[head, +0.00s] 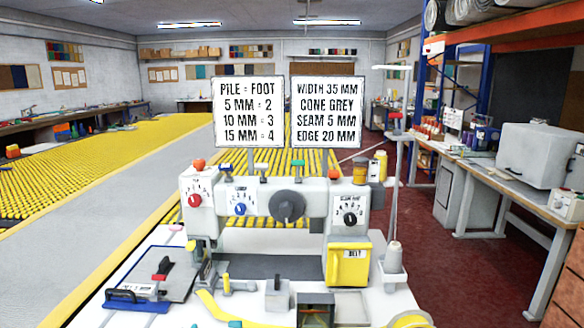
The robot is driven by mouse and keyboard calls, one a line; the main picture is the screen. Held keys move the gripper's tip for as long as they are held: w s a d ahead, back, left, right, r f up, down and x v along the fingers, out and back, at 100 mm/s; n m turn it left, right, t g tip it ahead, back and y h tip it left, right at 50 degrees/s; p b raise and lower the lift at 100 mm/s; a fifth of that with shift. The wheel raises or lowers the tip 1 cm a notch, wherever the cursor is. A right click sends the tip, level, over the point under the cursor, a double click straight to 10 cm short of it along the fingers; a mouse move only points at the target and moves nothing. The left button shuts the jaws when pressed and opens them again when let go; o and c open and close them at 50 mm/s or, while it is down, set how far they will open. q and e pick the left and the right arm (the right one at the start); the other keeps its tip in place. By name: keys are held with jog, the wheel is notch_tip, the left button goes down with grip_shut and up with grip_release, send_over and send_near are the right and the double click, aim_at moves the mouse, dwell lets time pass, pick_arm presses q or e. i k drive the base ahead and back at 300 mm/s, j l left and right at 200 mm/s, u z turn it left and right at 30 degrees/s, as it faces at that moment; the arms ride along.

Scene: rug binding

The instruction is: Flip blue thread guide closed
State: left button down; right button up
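A white binding machine (270,240) stands in the middle on a white table. I cannot tell for certain which part is the blue thread guide, or whether it is open. A blue-faced dial (240,209) is on the machine's front. A white thread cone (394,255) stands on a holder at the right, beside a tall thread stand (393,180). Neither of my grippers shows.
A yellow box (348,263) hangs at the machine's right front. A blue-edged board (140,297) with a black handle lies at front left. Yellow tape (215,307) curves across the front. Two signs (248,112) rise behind the machine. A workbench (505,180) is at right.

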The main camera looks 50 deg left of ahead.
aim_at(226, 168)
jog(key=u, duration=2.1)
jog(key=i+l+u, duration=0.1)
jog(key=u, duration=0.25)
jog(key=l+u, duration=0.4)
jog(key=i+j, duration=0.05)
